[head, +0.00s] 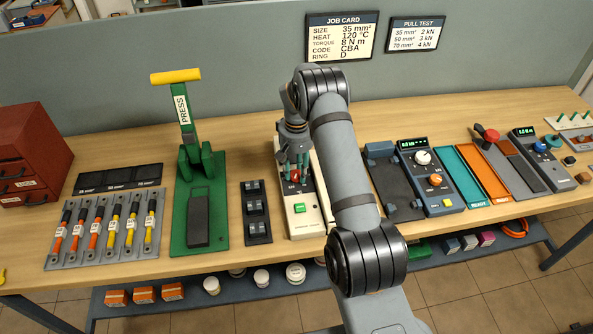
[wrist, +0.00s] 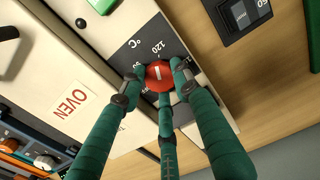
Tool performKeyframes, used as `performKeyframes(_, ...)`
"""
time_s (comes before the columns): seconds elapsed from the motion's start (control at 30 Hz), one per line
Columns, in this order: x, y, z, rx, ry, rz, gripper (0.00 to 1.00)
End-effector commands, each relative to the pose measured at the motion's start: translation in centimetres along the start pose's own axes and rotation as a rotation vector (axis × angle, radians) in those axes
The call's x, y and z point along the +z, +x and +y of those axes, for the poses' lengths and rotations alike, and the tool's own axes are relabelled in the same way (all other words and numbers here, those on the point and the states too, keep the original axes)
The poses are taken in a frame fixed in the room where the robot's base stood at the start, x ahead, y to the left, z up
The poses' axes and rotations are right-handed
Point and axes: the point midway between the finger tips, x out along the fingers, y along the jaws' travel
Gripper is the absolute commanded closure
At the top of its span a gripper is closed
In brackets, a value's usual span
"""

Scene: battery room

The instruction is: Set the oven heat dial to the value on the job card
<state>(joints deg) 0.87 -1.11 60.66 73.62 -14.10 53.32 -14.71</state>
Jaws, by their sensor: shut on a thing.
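The job card (head: 341,37) on the back panel reads HEAT 120 °C. The oven (head: 312,222) is a cream unit mid-bench, partly hidden by my arm; its body and OVEN label (wrist: 70,104) show in the wrist view. Its red heat dial (wrist: 158,74) sits on a dark scale plate, with 120 printed just above it and another, partly covered number to the left. The dial's white mark runs nearly up and down, roughly in line with 120; exact alignment is unclear. My gripper (wrist: 158,80) is shut on the dial, its green fingers around it.
A green button (head: 299,208) sits on the oven in front of the dial. A black block rack (head: 256,212) stands left of it, then the green press (head: 200,215). Right of my arm are a dark fixture (head: 390,185) and a blue control box (head: 432,180).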

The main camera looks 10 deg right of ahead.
Motion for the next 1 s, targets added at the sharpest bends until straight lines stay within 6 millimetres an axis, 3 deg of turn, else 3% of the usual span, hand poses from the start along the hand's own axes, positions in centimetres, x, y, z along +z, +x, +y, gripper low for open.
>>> performKeyframes(0.13,-0.01,-0.02,0.0,0.0,0.0,0.0,0.95)
performKeyframes(0.5,-0.09,0.27,0.04,0.0,0.148,0.003,0.95)
performKeyframes(0.8,-0.03,-0.05,0.03,0.0,0.158,0.001,0.95)
performKeyframes(0.83,-0.03,-0.06,0.03,0.0,0.158,0.001,0.67)
performKeyframes(1.0,-0.02,-0.04,0.03,0.0,0.157,0.001,0.57)
